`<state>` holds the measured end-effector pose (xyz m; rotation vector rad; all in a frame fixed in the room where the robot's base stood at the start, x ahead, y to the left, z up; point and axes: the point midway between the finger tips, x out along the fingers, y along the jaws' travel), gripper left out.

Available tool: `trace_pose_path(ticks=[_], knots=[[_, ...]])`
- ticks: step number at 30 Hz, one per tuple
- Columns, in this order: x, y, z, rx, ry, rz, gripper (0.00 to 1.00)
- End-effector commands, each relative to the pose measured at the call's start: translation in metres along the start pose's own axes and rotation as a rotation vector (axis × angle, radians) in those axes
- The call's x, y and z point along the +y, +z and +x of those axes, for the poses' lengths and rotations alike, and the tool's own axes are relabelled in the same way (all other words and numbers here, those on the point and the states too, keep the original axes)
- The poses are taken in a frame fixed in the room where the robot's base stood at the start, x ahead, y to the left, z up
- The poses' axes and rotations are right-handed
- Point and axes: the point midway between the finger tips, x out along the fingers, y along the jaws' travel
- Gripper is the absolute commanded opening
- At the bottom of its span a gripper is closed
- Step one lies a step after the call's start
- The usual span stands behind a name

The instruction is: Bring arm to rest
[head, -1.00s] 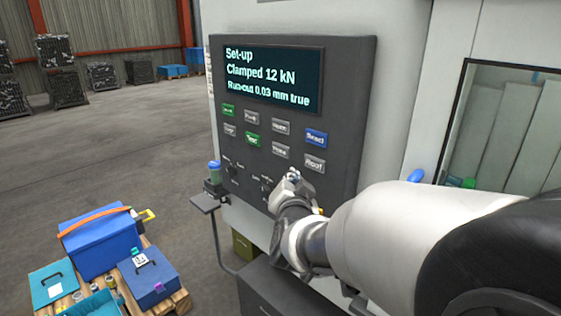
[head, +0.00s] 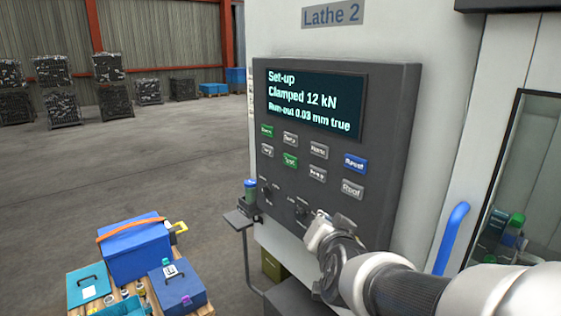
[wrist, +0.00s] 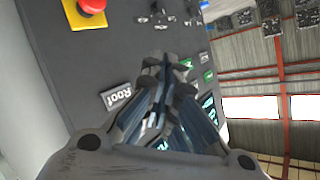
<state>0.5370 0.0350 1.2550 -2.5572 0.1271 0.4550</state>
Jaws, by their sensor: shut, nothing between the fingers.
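My gripper (head: 318,222) is shut and empty in front of the lower part of the dark control panel (head: 395,135) of the lathe, near its switches. Whether it touches the panel cannot be told. In the wrist view my gripper (wrist: 165,75) points along the panel face (wrist: 60,85), with its closed fingers in the middle. The panel's screen (head: 318,100) reads "Set-up, Clamped 12 kN, Run-out 0.03 mm true". My arm reaches in from the lower right of the head view.
A red stop button (wrist: 90,7) shows in the wrist view. A blue door handle (head: 451,238) stands right of the panel. A small shelf with a blue-lidded cup (head: 250,190) is at its left. A pallet with blue boxes (head: 137,250) is at lower left. Open floor lies beyond.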

Motion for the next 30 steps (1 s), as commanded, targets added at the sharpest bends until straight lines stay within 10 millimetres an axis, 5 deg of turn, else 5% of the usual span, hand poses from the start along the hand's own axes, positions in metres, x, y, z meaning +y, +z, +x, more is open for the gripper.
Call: trace_pose_path(ticks=[5,12,15,20,30], knots=[[0.023,0.046,-0.079,-0.279,0.028,-0.193,0.0],[0.086,0.109,-0.19,-0.618,0.142,-0.427,0.0],[0.108,0.124,-0.222,-0.71,0.186,-0.481,0.0],[0.124,0.135,-0.248,-0.782,0.225,-0.517,0.0],[0.126,0.136,-0.25,-0.791,0.228,-0.519,0.0]])
